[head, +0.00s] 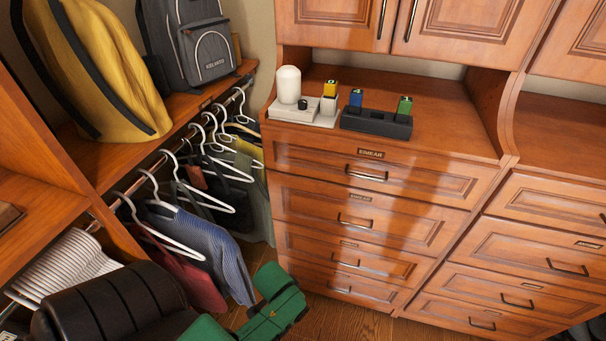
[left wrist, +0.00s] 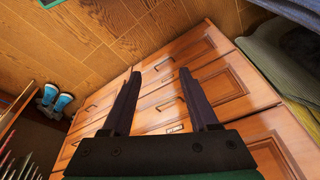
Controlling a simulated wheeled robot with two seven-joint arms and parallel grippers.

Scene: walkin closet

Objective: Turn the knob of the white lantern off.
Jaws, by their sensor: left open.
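The white lantern (head: 289,86) has a rounded white top and stands upright on a pale base (head: 290,114) on the dresser top. A small dark knob (head: 303,104) sits on that base, right of the white top; its setting is too small to tell. My left gripper (left wrist: 160,71) is open and empty in the left wrist view, with drawer fronts beyond its fingers. In the head view, my green and black left arm is at the bottom, well below and apart from the lantern; its fingertips are not clear there. My right gripper is not in view.
A white block with a yellow top (head: 330,97) stands right of the knob. Beside it, a black holder (head: 377,123) carries blue and green pieces. The dresser top (head: 455,125) is clear to the right. Hanging clothes (head: 205,240) and hangers are on the left, below the backpacks (head: 205,55).

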